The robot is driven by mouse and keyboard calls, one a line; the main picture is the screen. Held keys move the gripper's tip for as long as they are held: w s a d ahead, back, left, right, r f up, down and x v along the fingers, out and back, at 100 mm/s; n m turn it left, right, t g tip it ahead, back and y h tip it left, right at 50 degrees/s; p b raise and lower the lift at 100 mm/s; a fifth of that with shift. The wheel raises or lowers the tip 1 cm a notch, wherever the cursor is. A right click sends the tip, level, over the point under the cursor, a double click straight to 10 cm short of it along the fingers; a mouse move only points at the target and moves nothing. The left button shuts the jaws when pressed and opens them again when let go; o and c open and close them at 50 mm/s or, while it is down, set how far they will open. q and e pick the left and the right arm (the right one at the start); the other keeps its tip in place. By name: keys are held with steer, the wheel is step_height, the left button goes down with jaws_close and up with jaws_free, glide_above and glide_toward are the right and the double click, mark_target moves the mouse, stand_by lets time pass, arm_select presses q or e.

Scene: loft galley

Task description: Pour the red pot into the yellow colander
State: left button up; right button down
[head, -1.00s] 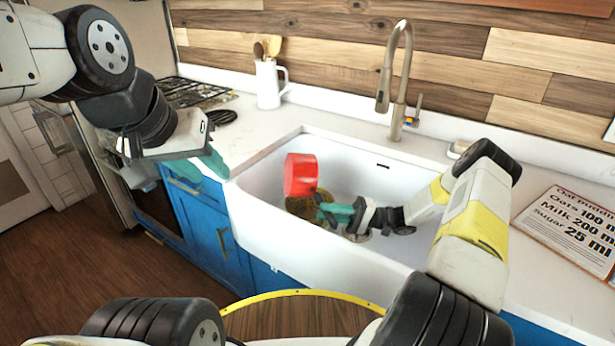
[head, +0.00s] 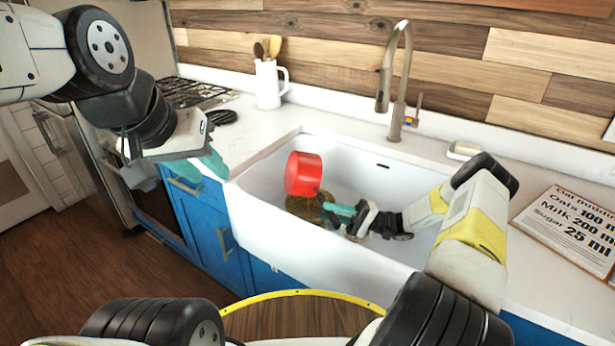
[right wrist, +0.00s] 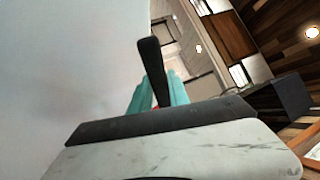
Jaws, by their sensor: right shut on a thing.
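The red pot (head: 303,174) is tilted well over on its side in the head view, above the yellow colander (head: 299,205). The colander sits in the sink, partly hidden by the pot and my right gripper. My right gripper (head: 332,211) is shut on the pot's dark handle. In the right wrist view the dark handle (right wrist: 152,68) stands between the teal fingers, with a sliver of red behind. Whether anything is flowing out of the pot cannot be told. My left gripper (head: 212,164) hangs empty left of the sink; its finger gap is unclear.
The white sink (head: 275,235) surrounds the colander, its front wall close below my right gripper. A faucet (head: 397,85) stands behind. A white utensil jug (head: 268,85) is back left, a recipe board (head: 575,230) right. The counter left of the sink has free room.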

steer(key=shift+d+f+y, duration=0.1)
steer(key=shift+d+y, duration=0.3)
steer(key=shift+y, duration=0.3)
stand_by(0.4)
steer(key=shift+w+d+r+m+y, duration=0.1)
steer(key=shift+d+r+m+y, duration=0.2)
steer(key=shift+d+r+y, duration=0.35)
stand_by(0.7)
steer(key=shift+a+f, duration=0.15)
steer(key=shift+a, duration=0.05)
stand_by(1.3)
